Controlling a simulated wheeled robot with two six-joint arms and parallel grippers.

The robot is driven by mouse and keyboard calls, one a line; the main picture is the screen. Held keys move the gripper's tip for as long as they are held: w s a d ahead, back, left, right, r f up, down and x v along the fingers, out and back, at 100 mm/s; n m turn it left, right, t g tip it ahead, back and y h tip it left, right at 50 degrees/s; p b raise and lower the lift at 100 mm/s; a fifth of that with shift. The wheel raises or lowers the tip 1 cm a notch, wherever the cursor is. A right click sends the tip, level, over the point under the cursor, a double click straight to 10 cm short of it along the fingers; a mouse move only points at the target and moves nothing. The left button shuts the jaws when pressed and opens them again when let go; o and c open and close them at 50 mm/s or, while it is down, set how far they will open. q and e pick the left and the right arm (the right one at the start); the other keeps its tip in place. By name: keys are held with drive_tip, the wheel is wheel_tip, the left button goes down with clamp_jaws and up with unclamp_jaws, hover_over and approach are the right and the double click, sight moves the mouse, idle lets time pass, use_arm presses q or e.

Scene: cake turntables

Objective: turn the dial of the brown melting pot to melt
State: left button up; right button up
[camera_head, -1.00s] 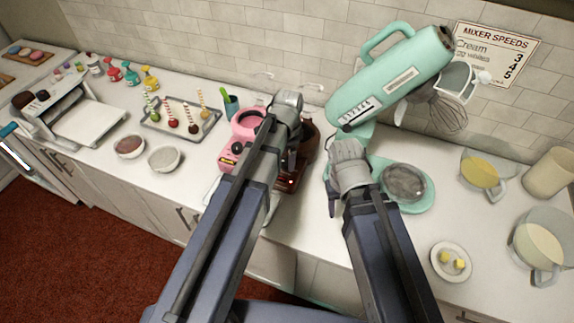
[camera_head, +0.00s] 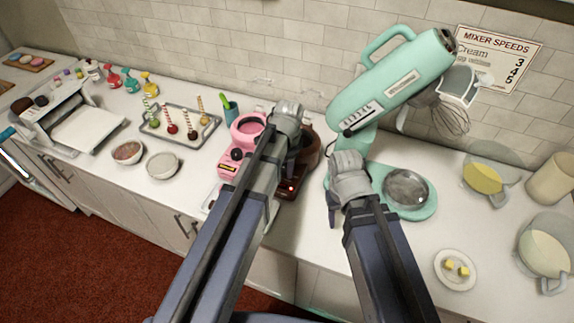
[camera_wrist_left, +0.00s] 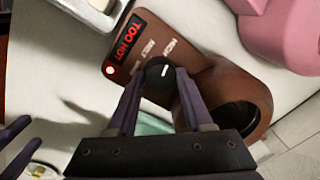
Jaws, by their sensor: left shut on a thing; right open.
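The brown melting pot (camera_head: 312,150) stands on the counter beside a pink melting pot (camera_head: 233,162), partly hidden behind my left arm. In the left wrist view its panel (camera_wrist_left: 190,28) shows a lit "TOO HOT" label, a red light and printed words including MELT and HIGH. Its black dial (camera_wrist_left: 158,72) has a white mark lying towards the right of the picture; I cannot tell which word it meets. My left gripper (camera_wrist_left: 158,85) is shut on the dial, one finger on each side. My right gripper (camera_head: 331,203) is open and empty beside the mint mixer's base.
The mint stand mixer (camera_head: 385,90) with its bowl stands to the right of the brown pot. A tray of cake pops (camera_head: 180,142) and two small bowls lie left. A butter plate (camera_head: 456,285) and measuring jugs are at the right.

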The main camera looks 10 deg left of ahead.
use_arm(q)
clamp_jaws()
drive_tip(key=n, duration=0.4)
drive_tip(key=shift+w+n, duration=0.1)
drive_tip(key=shift+n, duration=0.3)
drive_tip(key=n, duration=0.4)
drive_tip(key=shift+n, duration=0.4)
drive_tip(key=o, duration=1)
unclamp_jaws()
drive_tip(key=shift+c, duration=0.2)
